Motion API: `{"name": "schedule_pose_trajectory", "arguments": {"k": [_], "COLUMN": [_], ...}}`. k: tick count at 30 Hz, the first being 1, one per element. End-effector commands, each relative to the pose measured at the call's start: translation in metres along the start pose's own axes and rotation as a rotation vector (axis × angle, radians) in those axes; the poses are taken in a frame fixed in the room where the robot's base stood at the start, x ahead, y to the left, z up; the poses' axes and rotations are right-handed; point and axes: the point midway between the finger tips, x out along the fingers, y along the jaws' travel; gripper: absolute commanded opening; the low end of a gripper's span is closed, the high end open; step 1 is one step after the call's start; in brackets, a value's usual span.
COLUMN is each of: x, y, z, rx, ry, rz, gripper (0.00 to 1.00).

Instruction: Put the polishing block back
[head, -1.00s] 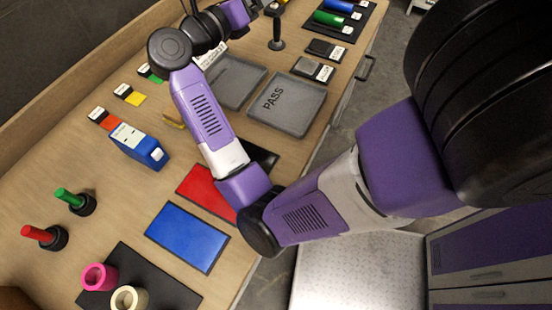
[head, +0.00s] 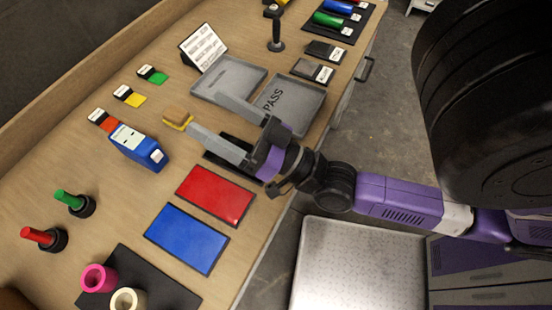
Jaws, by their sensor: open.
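A small block, tan on top with a yellow lower part (head: 177,117), which looks like the polishing block, sits on the wooden bench in the head view. My gripper (head: 204,114) reaches in from the right with its two grey fingers spread apart and nothing between them. The lower finger's tip is close to the block's right side; I cannot tell if they touch. A black pad (head: 214,159) beyond the red pad (head: 216,195) is partly hidden under my gripper. A blue pad (head: 187,238) lies nearer.
Two grey trays, one marked PASS (head: 300,98), lie beyond my gripper. A blue boxy device (head: 138,149) stands left of the block. Coloured tags, a propped sign (head: 203,46), and upright red and green handles (head: 70,200) are also on the bench.

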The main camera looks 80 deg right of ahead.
Motion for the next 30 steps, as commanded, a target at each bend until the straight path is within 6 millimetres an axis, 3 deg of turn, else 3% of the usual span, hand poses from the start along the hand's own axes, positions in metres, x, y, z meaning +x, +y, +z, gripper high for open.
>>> {"name": "schedule_pose_trajectory", "arguments": {"k": [1,6,12,18,30], "x": [-0.021,-0.090,-0.152,-0.172,-0.172], "y": [-0.009,-0.036,-0.058,-0.064,-0.064], "z": [0.014,0.051,0.069,0.073,0.073], "rx": [-0.040,-0.168,-0.263,-0.294,-0.293], "ry": [-0.096,-0.394,-0.630,-0.708,-0.706], "rz": [-0.006,-0.036,-0.062,-0.072,-0.072], "gripper": [0.85,0.85,0.85,0.85,0.85]}}
